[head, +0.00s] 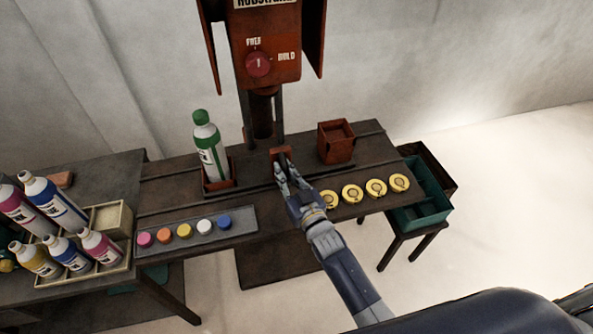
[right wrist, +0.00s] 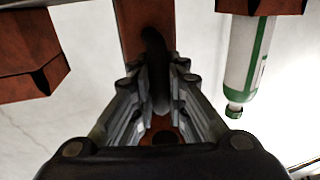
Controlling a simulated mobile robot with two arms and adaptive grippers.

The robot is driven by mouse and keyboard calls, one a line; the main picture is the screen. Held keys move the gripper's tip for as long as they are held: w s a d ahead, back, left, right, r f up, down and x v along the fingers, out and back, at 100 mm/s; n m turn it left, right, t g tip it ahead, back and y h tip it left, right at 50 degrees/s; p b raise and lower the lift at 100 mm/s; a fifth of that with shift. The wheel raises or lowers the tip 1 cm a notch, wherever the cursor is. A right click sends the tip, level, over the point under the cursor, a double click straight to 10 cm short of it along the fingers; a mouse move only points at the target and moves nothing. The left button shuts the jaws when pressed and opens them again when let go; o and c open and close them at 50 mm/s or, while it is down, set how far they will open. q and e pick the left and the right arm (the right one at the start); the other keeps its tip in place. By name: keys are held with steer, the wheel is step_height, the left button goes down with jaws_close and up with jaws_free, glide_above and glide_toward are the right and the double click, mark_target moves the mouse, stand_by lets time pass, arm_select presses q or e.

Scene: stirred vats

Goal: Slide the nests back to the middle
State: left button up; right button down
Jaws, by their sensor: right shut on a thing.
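Two red-brown nests sit apart on the dark bench. The left nest (head: 219,183) holds a white bottle with a green cap (head: 208,148), upright. The right nest (head: 335,148) looks empty. Both nests show inverted in the right wrist view, the empty one at left (right wrist: 30,55) and the bottle's one at the top right. Between them is a red-brown upright piece (head: 280,153) with a dark bar. My right gripper (head: 286,172) is shut on this bar (right wrist: 157,75), its fingers on both sides of it. My left gripper is not in view.
A red machine (head: 267,40) hangs over the bench behind my gripper. A tray of coloured caps (head: 195,230) lies front left, and yellow discs (head: 376,188) front right. Several bottles stand in a crate (head: 115,220) at far left. A green bin (head: 420,205) is right.

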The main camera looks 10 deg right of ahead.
steer(key=shift+a+r, duration=0.25)
steer(key=shift+a, duration=0.6)
steer(key=shift+w, duration=0.1)
steer(key=c, duration=1.6)
jaws_free()
steer(key=shift+f, duration=0.15)
steer(key=v, duration=1.2)
